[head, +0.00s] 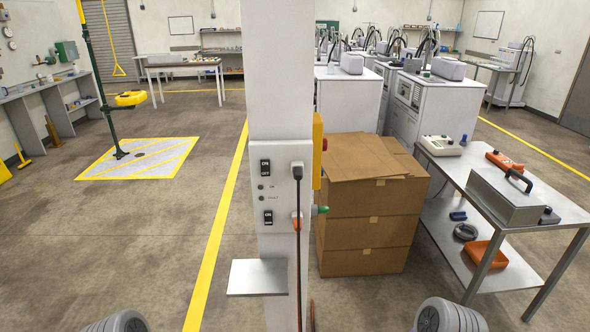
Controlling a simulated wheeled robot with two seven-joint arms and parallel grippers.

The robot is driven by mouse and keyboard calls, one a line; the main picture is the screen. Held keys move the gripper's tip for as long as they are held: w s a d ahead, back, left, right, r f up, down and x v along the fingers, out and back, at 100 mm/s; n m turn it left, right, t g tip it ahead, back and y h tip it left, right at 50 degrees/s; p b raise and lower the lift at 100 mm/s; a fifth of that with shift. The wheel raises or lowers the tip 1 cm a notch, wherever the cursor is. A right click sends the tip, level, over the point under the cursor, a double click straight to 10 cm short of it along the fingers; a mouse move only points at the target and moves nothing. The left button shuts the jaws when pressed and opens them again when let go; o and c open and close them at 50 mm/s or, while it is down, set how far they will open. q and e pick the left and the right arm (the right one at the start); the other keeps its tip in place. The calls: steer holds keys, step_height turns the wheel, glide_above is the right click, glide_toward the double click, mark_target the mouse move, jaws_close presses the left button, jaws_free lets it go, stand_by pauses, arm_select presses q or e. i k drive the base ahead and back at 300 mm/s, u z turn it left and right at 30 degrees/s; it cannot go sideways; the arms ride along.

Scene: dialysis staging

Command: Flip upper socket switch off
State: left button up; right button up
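A light grey socket panel (280,190) is fixed to the front of a white column (279,70) in the head view. The upper black switch (266,170) sits near the panel's top left, with ON above OFF. Its lower part seems to stick out to the right, but I cannot tell its position for sure. A second black switch (268,217) sits lower on the panel. A black plug (297,170) is in the panel at upper right, its cable hanging down. Neither gripper shows; only grey ribbed parts, likely of my arms, show at the bottom edge.
A metal shelf (258,278) juts out below the panel. A green-tipped knob (321,210) and a yellow box (317,160) stick out at the column's right. Stacked cardboard boxes (365,235) and a metal table (555,205) stand further right.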

mark_target(264, 164)
steer(key=z, duration=0.55)
steer(key=k, duration=0.65)
steer(key=z, duration=0.35)
steer(key=i, duration=1.45)
steer(key=u, duration=1.35)
steer(key=i, duration=0.2)
steer(key=u, duration=0.15)
